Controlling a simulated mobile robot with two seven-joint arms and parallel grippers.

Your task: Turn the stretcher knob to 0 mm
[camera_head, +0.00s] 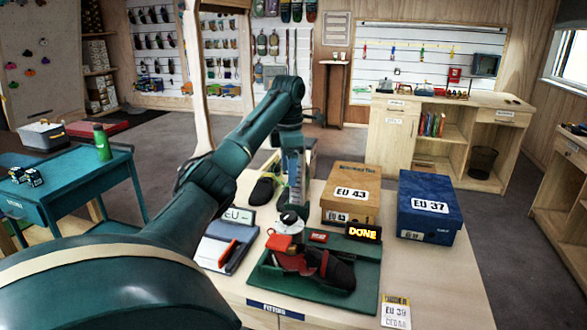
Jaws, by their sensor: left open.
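The shoe stretcher is a dark green base (367,277) on the table, holding a red and black climbing shoe (335,270). A red block (278,242) sits at the shoe's left end, and a small pale round part, perhaps the knob (290,222), shows just behind it. Its scale cannot be read. A display reading "DONE" (363,232) stands at the base's back right. My left gripper (292,210) points down over the pale part, with its jaws open. Whether it touches that part cannot be told. My right gripper is not in view.
Behind the stretcher stand an EU 43 box (351,207) and a blue EU 37 box (430,225). A clipboard with an orange pen (222,250) lies left, near a small "EU" sign (238,216). A dark shoe (262,191) lies behind. The table's right front is mostly clear.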

